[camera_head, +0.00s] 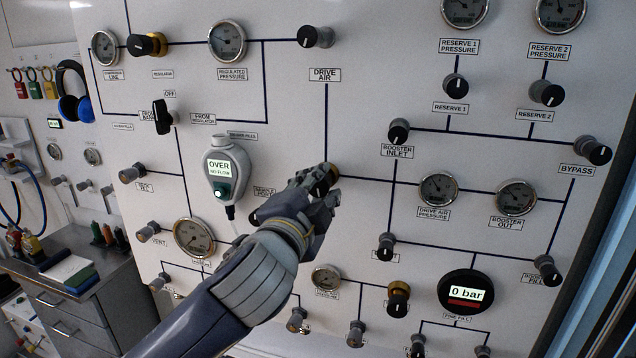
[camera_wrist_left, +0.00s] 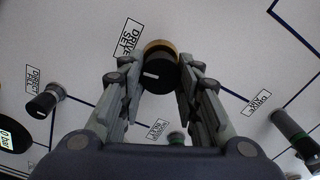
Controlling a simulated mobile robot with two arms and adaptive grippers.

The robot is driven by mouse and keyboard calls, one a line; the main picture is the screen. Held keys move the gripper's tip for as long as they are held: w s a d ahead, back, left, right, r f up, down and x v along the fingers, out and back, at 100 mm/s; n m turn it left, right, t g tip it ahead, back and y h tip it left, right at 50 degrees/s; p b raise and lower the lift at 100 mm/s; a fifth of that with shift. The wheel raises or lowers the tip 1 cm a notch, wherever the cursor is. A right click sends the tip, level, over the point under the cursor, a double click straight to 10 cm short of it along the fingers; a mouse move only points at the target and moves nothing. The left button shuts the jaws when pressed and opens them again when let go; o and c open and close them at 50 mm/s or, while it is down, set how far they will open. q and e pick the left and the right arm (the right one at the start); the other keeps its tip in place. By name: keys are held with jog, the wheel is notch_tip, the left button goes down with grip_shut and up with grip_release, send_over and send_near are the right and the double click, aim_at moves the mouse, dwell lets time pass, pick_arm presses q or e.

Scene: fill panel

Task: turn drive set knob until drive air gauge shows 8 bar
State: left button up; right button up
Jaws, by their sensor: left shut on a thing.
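The drive set knob (camera_wrist_left: 160,73) is black with a white mark and a brass collar, beside its "DRIVE SET" label (camera_wrist_left: 130,37) in the left wrist view. My left gripper (camera_wrist_left: 160,88) has a finger on each side of the knob and is shut on it. In the head view my left gripper (camera_head: 322,182) covers most of the knob at the panel's middle. The drive air pressure gauge (camera_head: 438,189) is a round dial to the right of the gripper; its needle is too small to read surely. My right gripper is not in view.
Other knobs stick out nearby, such as the booster inlet knob (camera_head: 398,131) and a brass-collared knob (camera_head: 398,298). The booster out gauge (camera_head: 515,197) sits right of the drive air gauge. A handheld meter (camera_head: 226,168) reading "OVER" hangs left of my gripper.

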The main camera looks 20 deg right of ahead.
pick_arm(q)
jog(key=shift+m+p, duration=0.3)
jog(key=shift+m, duration=0.9)
jog(key=o, duration=1.1)
jog(key=shift+s, duration=0.1)
jog(key=v, duration=1.2)
dwell(1.2)
